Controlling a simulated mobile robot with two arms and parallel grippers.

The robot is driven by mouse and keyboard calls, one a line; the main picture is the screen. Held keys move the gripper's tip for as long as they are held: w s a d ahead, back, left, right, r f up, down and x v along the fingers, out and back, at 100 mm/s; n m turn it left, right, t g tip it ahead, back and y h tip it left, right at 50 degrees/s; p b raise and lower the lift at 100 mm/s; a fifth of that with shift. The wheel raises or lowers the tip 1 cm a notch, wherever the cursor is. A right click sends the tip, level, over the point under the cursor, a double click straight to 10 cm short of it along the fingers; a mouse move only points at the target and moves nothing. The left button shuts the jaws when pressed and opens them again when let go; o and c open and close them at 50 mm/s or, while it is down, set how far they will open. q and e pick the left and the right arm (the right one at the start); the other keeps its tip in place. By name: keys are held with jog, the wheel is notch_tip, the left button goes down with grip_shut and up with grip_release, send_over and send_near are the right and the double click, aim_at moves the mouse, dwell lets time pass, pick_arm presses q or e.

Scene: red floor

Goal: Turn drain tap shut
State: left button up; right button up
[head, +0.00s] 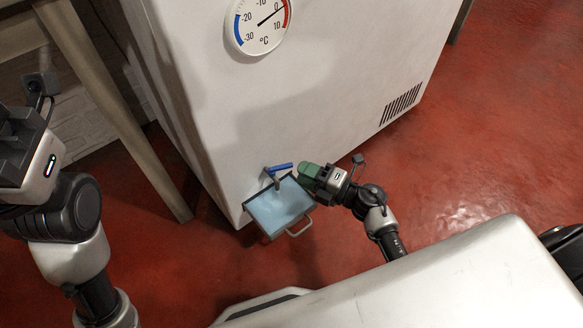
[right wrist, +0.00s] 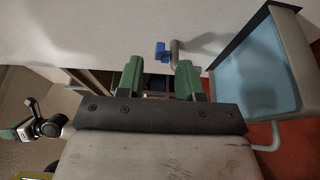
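The drain tap has a blue lever (head: 281,168) and sits low on the white freezer's front. In the head view the lever points right, roughly level, above a short metal spout (head: 277,182). In the right wrist view the lever (right wrist: 161,52) shows end-on beside the bent spout (right wrist: 175,55). My right gripper (head: 306,172) is just right of the lever's end, its green fingers apart with nothing between them (right wrist: 160,78). It seems clear of the lever. My left gripper is partly seen in the right wrist view (right wrist: 12,133); its opening does not show.
A tray (head: 302,228) holding pale blue liquid is under the spout, close below my right gripper. The white freezer (head: 330,90) carries a round thermometer (head: 260,24) and a vent (head: 400,104). A wooden table leg (head: 120,115) stands left. Red floor is open at right.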

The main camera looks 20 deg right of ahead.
aim_at(290, 167)
jog(key=shift+b+x, duration=0.6)
jog(key=shift+x, duration=1.7)
grip_shut()
